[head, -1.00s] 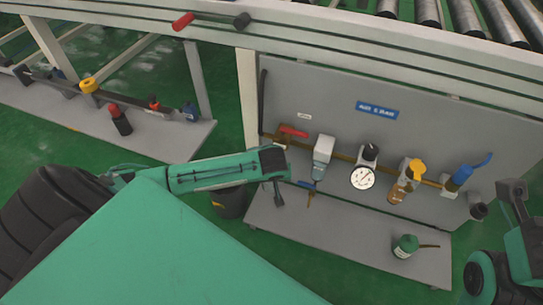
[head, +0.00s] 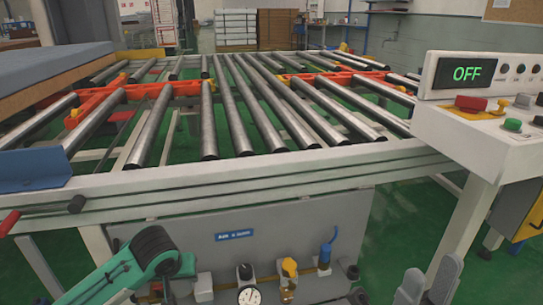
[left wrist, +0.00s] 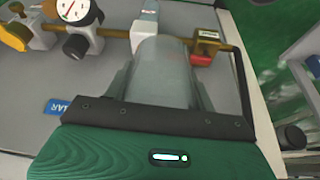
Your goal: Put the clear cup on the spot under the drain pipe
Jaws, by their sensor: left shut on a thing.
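In the left wrist view a clear cup (left wrist: 163,72), grey and translucent, is between the two fingers of my left gripper (left wrist: 162,92). The gripper is shut on it. Beyond the cup are the pale filter body (left wrist: 146,20) and the brass pipe line (left wrist: 117,32) on the grey panel. The drain pipe's lower end and the spot under it are not visible; the cup and gripper cover that area. In the head view my left gripper is out of sight below the arm. My right gripper (head: 430,284) shows at the bottom right, fingers apart and empty.
The roller conveyor (head: 235,100) stands above. A control box (head: 480,110) reading OFF is at right. Open green floor (head: 400,235) lies right of the panel.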

